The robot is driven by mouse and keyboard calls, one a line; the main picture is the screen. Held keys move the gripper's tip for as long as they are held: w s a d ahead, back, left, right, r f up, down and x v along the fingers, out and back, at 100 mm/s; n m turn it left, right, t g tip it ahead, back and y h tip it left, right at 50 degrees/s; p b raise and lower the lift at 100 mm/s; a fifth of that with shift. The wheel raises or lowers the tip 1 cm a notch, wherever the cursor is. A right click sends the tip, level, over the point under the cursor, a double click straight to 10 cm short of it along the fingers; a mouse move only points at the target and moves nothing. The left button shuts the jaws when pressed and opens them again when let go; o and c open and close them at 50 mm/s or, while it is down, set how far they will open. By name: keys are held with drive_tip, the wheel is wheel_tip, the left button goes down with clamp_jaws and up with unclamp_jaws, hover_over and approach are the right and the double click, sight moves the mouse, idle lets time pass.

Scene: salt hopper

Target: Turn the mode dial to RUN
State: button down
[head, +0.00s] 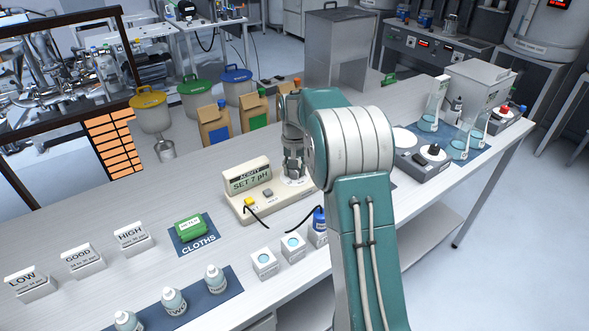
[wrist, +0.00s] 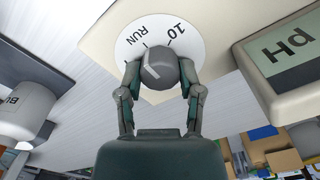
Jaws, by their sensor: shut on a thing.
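The mode dial is a grey round knob (wrist: 161,60) on a white disc (wrist: 126,47) in the wrist view. The labels RUN and 10 show on the disc, upside down in this view. A pale line on the knob lies on its left part, nearer the RUN side than the 10 side; I cannot tell whether it lines up exactly with RUN. My gripper (wrist: 160,72) is shut on the knob, one finger on each side. In the head view my gripper (head: 293,168) points down onto the disc at the right end of the acidity meter (head: 262,203), whose display reads SET 7 pH. The knob is hidden there.

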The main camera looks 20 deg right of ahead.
drive_tip(key=shift+s+a+f, duration=0.1)
drive_tip(key=shift+f, duration=0.15)
drive_tip(key=shift+c, duration=1.3)
unclamp_jaws()
drive_tip(key=shift+r, duration=0.1)
wheel_tip(320, 180, up, 12)
